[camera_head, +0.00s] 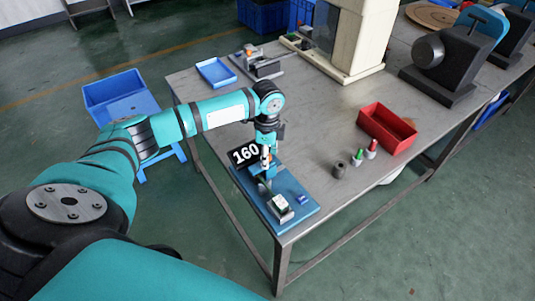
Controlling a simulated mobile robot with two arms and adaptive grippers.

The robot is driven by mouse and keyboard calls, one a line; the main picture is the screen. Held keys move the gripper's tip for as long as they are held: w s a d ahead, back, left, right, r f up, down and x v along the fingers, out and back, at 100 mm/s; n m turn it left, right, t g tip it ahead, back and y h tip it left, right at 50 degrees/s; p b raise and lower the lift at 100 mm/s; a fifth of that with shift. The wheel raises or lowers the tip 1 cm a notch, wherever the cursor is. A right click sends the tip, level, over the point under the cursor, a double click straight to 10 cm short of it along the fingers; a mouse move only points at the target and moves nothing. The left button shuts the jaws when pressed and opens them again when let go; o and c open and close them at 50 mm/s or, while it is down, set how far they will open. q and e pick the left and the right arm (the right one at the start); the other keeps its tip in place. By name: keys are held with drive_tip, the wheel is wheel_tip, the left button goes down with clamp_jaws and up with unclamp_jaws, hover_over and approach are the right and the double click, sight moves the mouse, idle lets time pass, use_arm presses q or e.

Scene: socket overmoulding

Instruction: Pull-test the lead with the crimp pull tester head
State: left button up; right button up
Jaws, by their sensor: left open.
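The crimp pull tester stands at the near corner of the grey table, with a blue base plate (306,213) and a black display reading 160 (245,154). A small block with a green top and pale sides (281,206) sits on the plate's near part, and a small blue piece (303,199) lies beside it. My left gripper (266,164) points down over the rear part of the plate, beside the display, and is open. A small orange and white part shows close to its fingers; whether they touch is unclear. I cannot make out the lead. My right gripper is not in view.
A red bin (387,128), green and red-capped bottles (357,157) and a dark grey cylinder (339,169) stand right of the tester. A blue tray (216,72) lies at the back left. Dark machines (445,60) stand at the back right. The table's middle is clear.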

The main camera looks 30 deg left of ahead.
use_arm(q)
clamp_jaws()
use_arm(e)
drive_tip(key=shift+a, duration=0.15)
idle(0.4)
